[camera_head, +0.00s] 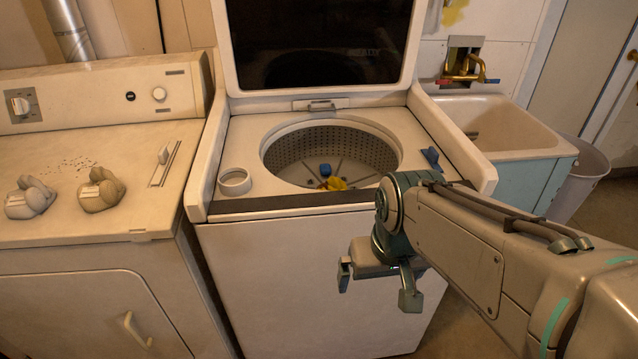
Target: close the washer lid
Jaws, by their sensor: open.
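The washer (290,270) stands in the middle of the view. Its lid (322,84) is raised upright at the back, with a white frame and a dark glass panel. The round drum opening (330,152) is uncovered, and a blue item (325,170) and a yellow item (335,184) show inside it. My gripper (377,287) is in front of the washer's front panel, below the top edge and right of centre. Its two fingers are apart with nothing between them. It is well away from the lid.
A white ring-shaped object (234,181) and a small blue object (430,157) sit on the washer's top. A dryer (90,205) stands close on the left. A utility sink (520,130) and a bin (585,175) are on the right. The space above the drum is clear.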

